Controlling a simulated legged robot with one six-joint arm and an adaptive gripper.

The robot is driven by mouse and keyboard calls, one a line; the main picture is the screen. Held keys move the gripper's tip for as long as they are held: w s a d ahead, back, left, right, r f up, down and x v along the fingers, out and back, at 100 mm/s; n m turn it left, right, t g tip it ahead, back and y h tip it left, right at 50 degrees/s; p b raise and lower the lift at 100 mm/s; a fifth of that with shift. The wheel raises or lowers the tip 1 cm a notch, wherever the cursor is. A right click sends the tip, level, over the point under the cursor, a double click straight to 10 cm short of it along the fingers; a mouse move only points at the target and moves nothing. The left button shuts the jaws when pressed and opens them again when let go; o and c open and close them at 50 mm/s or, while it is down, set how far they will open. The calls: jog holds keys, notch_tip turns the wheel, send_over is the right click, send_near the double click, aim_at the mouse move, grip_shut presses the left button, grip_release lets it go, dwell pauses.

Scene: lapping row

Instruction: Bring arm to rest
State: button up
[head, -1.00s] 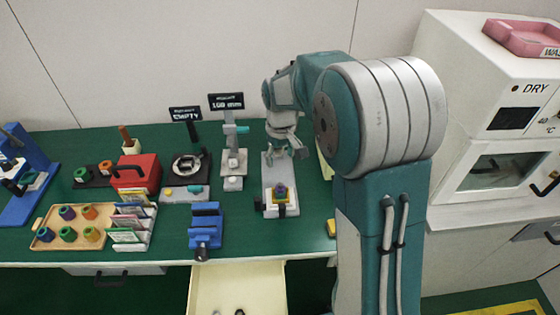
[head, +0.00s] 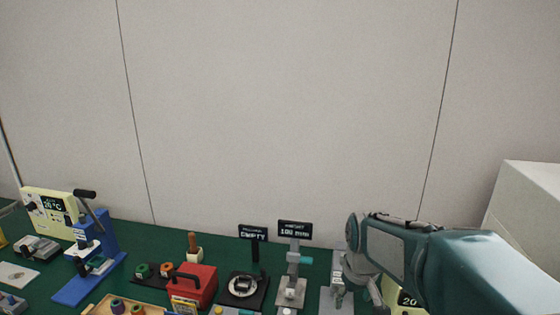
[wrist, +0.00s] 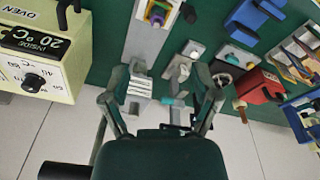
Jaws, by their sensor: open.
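My gripper (head: 356,294) is at the lower right of the head view, with my arm reaching in from the right. In the wrist view my gripper (wrist: 162,100) has its two fingers spread wide apart with nothing held between them. Below and beyond the fingers is a grey stand (wrist: 152,40). A purple and yellow piece (wrist: 158,12) sits at the stand's far end, cut by the top edge of the wrist view. Whether the gripper touches the stand cannot be told.
A cream oven box (wrist: 45,55) reading 20 °C is beside the gripper. A gauge stand (head: 293,258) marked 100 mm, a round scale-like device (head: 243,290), a red box (head: 195,286) and a blue press (head: 92,255) line the green bench. The wall above is bare.

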jog(key=s+r+m+t, duration=0.1)
jog(key=s+r+t, duration=0.1)
jog(key=s, duration=0.7)
jog(key=s+r+m+t, duration=0.1)
jog(key=s+r, duration=0.3)
jog(key=s, duration=0.6)
jog(key=shift+m+t, duration=0.4)
jog(key=shift+t, duration=0.1)
jog(key=shift+s, duration=0.1)
